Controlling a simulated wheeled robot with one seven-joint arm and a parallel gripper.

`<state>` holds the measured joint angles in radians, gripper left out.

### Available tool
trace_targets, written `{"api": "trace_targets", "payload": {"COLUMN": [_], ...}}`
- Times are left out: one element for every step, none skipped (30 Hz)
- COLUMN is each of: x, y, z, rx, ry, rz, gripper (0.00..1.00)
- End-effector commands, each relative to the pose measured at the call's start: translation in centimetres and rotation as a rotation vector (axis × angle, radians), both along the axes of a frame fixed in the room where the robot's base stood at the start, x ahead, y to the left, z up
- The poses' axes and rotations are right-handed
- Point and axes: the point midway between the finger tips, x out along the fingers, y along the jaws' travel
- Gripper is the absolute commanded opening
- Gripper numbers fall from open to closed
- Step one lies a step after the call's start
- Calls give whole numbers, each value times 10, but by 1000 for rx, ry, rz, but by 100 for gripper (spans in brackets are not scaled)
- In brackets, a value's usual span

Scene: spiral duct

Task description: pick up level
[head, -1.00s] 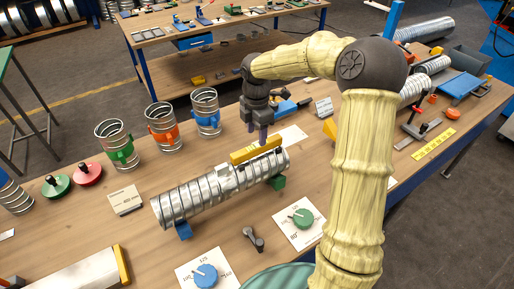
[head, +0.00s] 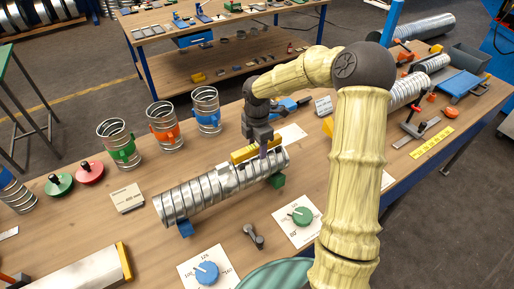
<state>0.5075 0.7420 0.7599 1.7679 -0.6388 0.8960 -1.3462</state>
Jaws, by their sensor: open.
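The level is a yellow bar (head: 241,155) lying on top of the ribbed metal spiral duct (head: 205,192), near its right end. The duct rests on a blue support (head: 185,229) and a green support (head: 277,181). My gripper (head: 263,149) points down over the right part of the level, with its fingers open and reaching down to the bar's height. It covers part of the level. Whether the fingers touch the level cannot be told.
Metal cans with green (head: 122,150), orange (head: 166,134) and blue (head: 206,118) clamps stand behind the duct. Green (head: 302,215) and blue (head: 206,272) dials lie on white cards in front. A small grey tool (head: 254,236) lies between them.

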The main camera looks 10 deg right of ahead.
Motion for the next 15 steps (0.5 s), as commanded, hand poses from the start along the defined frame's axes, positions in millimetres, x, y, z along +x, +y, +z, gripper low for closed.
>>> {"api": "trace_targets", "payload": {"x": [0,0,0,0,0,0,0,0,0,0,0,0,0,0,0], "y": [0,0,0,0,0,0,0,0,0,0,0,0,0,0,0], "z": [0,0,0,0,0,0,0,0,0,0,0,0,0,0,0], "rx": [0,0,0,0,0,0,0,0,0,0,0,0,0,0,0], "ry": [0,0,0,0,0,0,0,0,0,0,0,0,0,0,0], "rz": [0,0,0,0,0,0,0,1,1,1,1,1,1,1,1], "gripper": [51,51,51,51,51,51,51,51,51,51,49,41,35,29,21]}}
